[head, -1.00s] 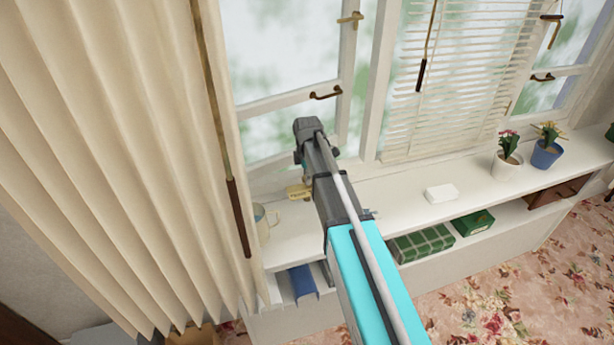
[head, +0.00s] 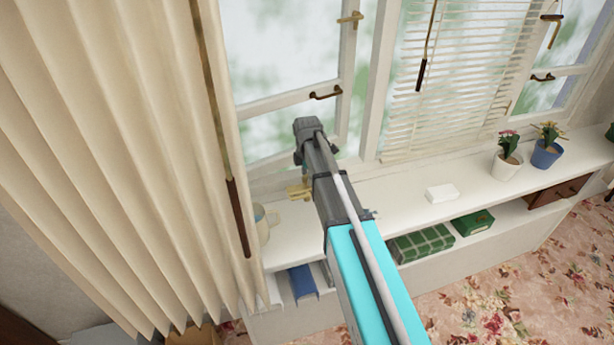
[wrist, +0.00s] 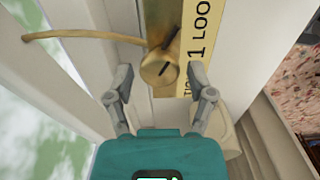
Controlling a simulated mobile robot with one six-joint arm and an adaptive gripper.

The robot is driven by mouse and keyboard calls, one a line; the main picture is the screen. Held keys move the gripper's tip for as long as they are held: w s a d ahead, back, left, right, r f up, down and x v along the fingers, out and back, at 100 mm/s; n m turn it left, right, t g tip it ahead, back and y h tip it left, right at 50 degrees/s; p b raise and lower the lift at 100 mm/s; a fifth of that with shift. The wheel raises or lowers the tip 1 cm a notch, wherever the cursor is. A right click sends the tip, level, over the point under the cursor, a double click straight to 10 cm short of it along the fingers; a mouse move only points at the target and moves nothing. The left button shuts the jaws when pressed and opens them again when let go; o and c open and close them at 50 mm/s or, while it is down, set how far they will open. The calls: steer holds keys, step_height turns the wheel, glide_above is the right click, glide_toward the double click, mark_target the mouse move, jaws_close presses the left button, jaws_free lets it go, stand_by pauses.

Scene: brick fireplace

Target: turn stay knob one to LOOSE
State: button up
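The stay knob (wrist: 158,68) is a round brass knob with a dark pointer line tilted to the upper right. It sits by a brass plate (wrist: 195,40) marked "1 LOO…", with a partly hidden "TIG…" below. My gripper (wrist: 160,72) is open, one finger on each side of the knob, with visible gaps; I cannot tell how far beyond the fingertips the knob lies. A thin brass stay arm (wrist: 80,37) runs left from the knob. In the head view small brass parts (head: 299,190) show left of my gripper (head: 306,128); the knob is not clear there.
A beige curtain (head: 110,150) hangs at left, with a dark-handled wand (head: 238,218) near my arm. A mug (head: 263,222) stands on the white sill beside the curtain. A white box (head: 441,193) and flowerpots (head: 507,163) are further right. The sill between is mostly clear.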

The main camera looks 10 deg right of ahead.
steer(key=shift+o, duration=0.2)
steer(key=shift+m, duration=0.4)
steer(key=m, duration=0.5)
steer(key=shift+m, duration=0.3)
steer(key=m, duration=0.5)
steer(key=shift+m, duration=0.4)
steer(key=m, duration=0.5)
steer(key=shift+m, duration=0.4)
steer(key=m, duration=0.6)
step_height(320, 180, up, 14)
steer(key=p, duration=1.4)
steer(key=s+f+n+b, duration=0.1)
steer(key=s+f+b, duration=0.3)
steer(key=s, duration=0.4)
steer(key=s+d+f+n+b, duration=0.1)
steer(key=s+f+n+b, duration=0.1)
steer(key=s+f+b, duration=0.2)
steer(key=s+f+n+b, duration=0.1)
steer(key=s+f+b, duration=0.3)
steer(key=s, duration=0.7)
steer(key=shift+s+d, duration=0.2)
steer(key=shift+s, duration=0.15)
